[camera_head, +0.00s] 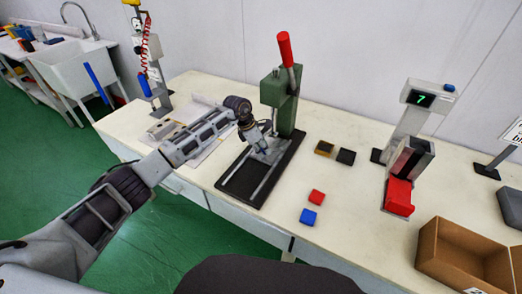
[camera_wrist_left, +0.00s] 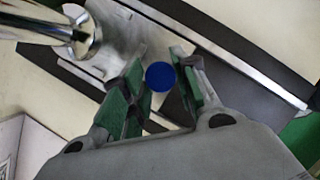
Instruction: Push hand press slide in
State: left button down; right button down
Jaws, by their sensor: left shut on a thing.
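The hand press (camera_head: 285,100) is green with a red-topped lever that stands up, on a black base with two long metal rails. Its slide (camera_head: 273,150) is a metal plate on the rails, near the press column. My left gripper (camera_head: 263,146) is at the front of the slide, shut on its blue knob. In the left wrist view the round blue knob (camera_wrist_left: 160,76) sits between the green-padded fingers of the left gripper (camera_wrist_left: 158,88), with the slide plate (camera_wrist_left: 120,38) behind it. The gripper partly hides the slide in the head view. My right gripper is not in view.
A dispenser with a display reading 7 (camera_head: 421,98) and an open cardboard box (camera_head: 462,250) stand farther right. The table front is mostly clear.

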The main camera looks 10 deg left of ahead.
pick_arm(q)
jog(key=shift+w+r, duration=0.15)
jog(key=shift+w, duration=0.05)
jog(key=c, duration=1.5)
grip_release()
jog(key=o, duration=0.4)
jog(key=shift+w+d, duration=0.15)
jog(key=shift+s+a+r, duration=0.2)
jog(key=shift+a+r, duration=0.15)
jog(key=shift+r, duration=0.2)
jog(key=v, duration=1)
jog(key=shift+s+a+r, duration=0.1)
jog(key=shift+r, duration=0.1)
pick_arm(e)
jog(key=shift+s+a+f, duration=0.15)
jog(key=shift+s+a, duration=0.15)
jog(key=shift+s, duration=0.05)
